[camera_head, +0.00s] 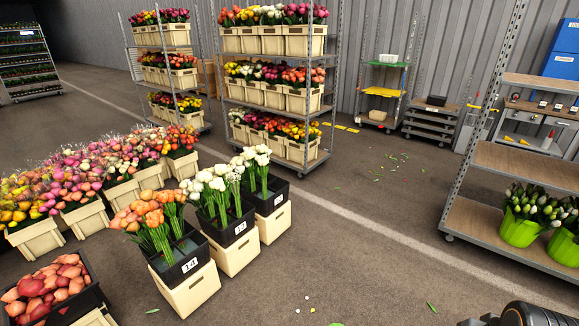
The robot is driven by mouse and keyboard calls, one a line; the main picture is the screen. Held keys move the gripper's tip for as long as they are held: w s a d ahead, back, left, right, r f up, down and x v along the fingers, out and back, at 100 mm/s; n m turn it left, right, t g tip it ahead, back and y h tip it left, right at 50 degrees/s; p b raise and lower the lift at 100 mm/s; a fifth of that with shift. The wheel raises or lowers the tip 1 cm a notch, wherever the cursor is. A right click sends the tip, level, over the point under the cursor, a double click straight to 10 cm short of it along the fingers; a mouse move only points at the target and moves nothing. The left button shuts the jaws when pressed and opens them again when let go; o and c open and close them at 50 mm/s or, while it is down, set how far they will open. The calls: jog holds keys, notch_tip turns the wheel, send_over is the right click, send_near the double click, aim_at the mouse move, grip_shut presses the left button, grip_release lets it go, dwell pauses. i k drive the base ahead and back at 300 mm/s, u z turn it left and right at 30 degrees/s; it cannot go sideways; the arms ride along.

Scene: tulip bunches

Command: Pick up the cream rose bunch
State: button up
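Cream-white flower bunches (212,184) stand upright in a black bucket (231,233) set on a cream crate. More cream-white bunches (256,163) stand in the black bucket (271,199) just behind it and to the right. The heads overlap, so I cannot tell single bunches apart, and I cannot tell for sure which are roses. Orange bunches (152,212) stand in the nearest black bucket (181,262), which has a white label. My gripper is not in view; only a dark rounded part, probably of my arm, shows at the bottom right edge.
A dark crate of salmon-coloured blooms (48,286) is at bottom left. A row of cream buckets (86,216) with mixed flowers is behind it. Trolleys of flowers (329,103) stand at the back. A shelf rack (490,228) with green pots (517,230) is right. The middle floor is mostly clear.

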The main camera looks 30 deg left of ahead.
aim_at(218, 183)
jog(key=u, duration=0.55)
jog(key=i, duration=1.6)
jog(key=u, duration=1.9)
jog(key=i, duration=1.55)
jog(key=u, duration=1.1)
jog(key=i, duration=0.2)
jog(key=z, duration=0.2)
